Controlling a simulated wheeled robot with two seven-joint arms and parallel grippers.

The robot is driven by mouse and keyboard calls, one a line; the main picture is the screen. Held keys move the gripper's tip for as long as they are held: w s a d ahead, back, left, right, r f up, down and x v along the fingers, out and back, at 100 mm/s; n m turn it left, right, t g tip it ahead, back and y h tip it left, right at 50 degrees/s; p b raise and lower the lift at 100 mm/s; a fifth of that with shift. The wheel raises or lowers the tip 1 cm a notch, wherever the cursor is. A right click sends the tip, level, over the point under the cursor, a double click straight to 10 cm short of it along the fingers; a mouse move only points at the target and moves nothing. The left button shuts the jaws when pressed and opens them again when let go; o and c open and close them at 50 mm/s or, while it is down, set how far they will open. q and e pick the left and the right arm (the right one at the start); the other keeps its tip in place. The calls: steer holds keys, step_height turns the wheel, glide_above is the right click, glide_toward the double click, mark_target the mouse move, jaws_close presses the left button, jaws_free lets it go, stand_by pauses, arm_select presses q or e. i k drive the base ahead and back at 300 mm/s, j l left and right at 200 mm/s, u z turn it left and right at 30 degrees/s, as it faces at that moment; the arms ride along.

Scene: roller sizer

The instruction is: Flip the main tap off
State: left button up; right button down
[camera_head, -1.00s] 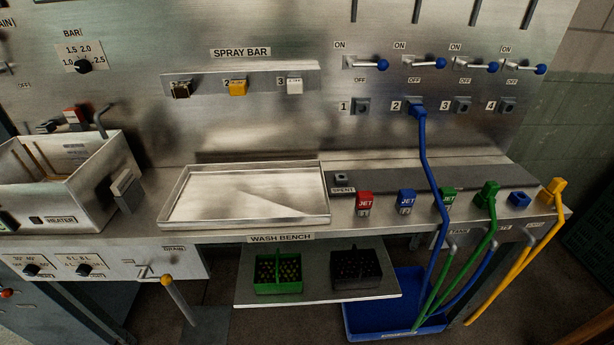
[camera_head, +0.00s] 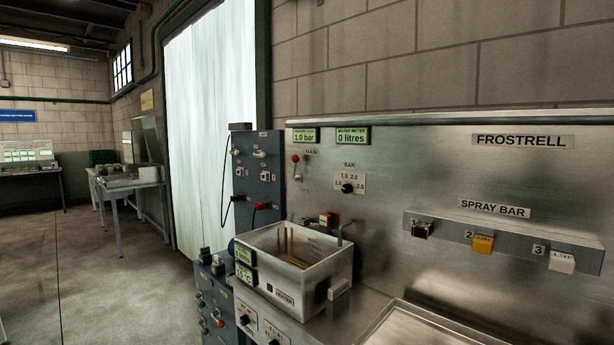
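The main tap (camera_head: 295,160) is a small lever with a red ball end on the steel back panel, beside the label MAIN. The red end is at the top of the lever, which looks roughly upright. Above it a green display (camera_head: 305,136) reads 1.0 bar, and the water meter display (camera_head: 352,136) reads 0 litres. The bar dial (camera_head: 347,188) is to the right of the tap and lower. Neither of my grippers shows in this view.
A steel tank (camera_head: 294,265) with a heater label stands below the tap. A grey-blue cabinet (camera_head: 258,185) with switches and plugs stands left of the panel. The spray bar (camera_head: 500,240) juts out at right. Open floor (camera_head: 110,270) lies at left.

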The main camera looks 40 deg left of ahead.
mark_target(294, 159)
steer(key=u, duration=1.55)
steer(key=i+j+u, duration=0.2)
steer(key=i+j, duration=0.45)
steer(key=j, duration=0.2)
steer(key=i+j+u, duration=0.15)
steer(key=i+j, duration=0.55)
